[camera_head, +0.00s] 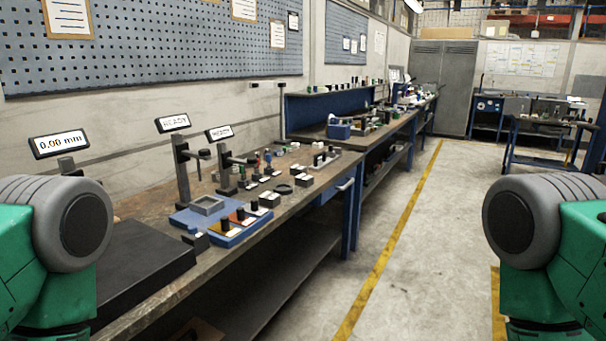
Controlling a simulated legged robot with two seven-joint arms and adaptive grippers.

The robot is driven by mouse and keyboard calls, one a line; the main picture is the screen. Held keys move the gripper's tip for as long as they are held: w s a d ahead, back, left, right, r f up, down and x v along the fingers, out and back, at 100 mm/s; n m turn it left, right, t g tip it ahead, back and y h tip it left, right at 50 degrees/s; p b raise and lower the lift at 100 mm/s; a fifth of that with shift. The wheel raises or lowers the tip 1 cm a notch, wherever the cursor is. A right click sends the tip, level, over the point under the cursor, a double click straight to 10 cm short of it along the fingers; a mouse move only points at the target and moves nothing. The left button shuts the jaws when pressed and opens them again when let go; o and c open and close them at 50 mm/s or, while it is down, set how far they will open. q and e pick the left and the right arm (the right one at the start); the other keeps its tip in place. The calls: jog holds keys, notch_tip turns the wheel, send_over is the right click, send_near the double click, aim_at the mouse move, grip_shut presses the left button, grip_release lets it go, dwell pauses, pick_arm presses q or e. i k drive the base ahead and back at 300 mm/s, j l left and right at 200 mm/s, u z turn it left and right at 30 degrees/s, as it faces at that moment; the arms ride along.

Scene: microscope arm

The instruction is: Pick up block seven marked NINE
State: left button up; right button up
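Several small grey blocks with dark knobs and pale labels stand on the workbench, such as one block (270,199) by the blue tray and another block (304,179) farther back. Their markings are too small to read, so I cannot tell which one is marked NINE. Green and grey parts of my two arms show at the left and right edges. Both grippers are out of view.
The workbench (130,205) runs along the left wall. A blue tray (232,240), a black slab (135,262) and stands with display signs (172,123) are on it. Open concrete floor (430,240) with yellow lines lies to the right.

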aim_at(297, 169)
jog(key=i+l, duration=0.2)
jog(key=i, duration=0.15)
jog(key=i+l+z, duration=0.1)
jog(key=i+l, duration=0.15)
jog(key=i, duration=0.15)
jog(key=i+l, duration=0.2)
jog(key=i, duration=0.15)
